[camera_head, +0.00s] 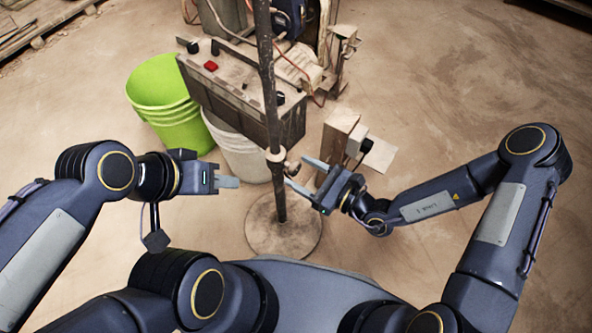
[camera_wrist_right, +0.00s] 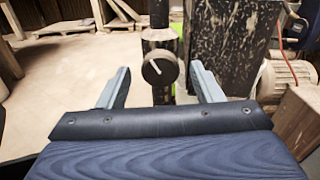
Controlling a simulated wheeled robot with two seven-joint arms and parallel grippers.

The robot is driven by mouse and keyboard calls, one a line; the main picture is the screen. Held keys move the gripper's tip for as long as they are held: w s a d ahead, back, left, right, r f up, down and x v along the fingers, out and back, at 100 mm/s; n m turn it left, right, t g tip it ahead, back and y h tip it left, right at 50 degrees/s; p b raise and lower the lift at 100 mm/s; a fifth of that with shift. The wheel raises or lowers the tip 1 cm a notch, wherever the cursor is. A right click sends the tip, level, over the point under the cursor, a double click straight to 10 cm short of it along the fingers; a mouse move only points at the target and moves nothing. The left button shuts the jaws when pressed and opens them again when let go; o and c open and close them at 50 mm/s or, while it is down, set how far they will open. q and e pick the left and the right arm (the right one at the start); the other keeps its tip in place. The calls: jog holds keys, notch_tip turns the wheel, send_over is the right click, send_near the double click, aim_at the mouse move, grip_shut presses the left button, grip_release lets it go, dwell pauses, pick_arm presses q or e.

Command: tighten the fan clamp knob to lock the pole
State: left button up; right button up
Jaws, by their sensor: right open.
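The dark pole (camera_head: 265,70) stands upright on a round base plate (camera_head: 262,240). A clamp collar with a small knob (camera_head: 292,168) sits on its lower part. In the right wrist view the round knob (camera_wrist_right: 160,70) has a light line slanting across its face. My right gripper (camera_head: 296,172) is open, its fingers pointing at the clamp from the right. In the right wrist view the knob shows between the spread fingers (camera_wrist_right: 159,78); contact cannot be told. My left gripper (camera_head: 236,182) is left of the pole, apart from it, with no object visible in it.
A dusty control box (camera_head: 240,105) with a red button stands behind the pole. A green bucket (camera_head: 160,90) and a whitish bucket (camera_head: 240,155) stand at its left and below. A cardboard-coloured block (camera_head: 338,132) is behind my right gripper. The floor at right is clear.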

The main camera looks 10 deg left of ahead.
jog(key=shift+x, duration=1.1)
jog(key=shift+c, duration=0.2)
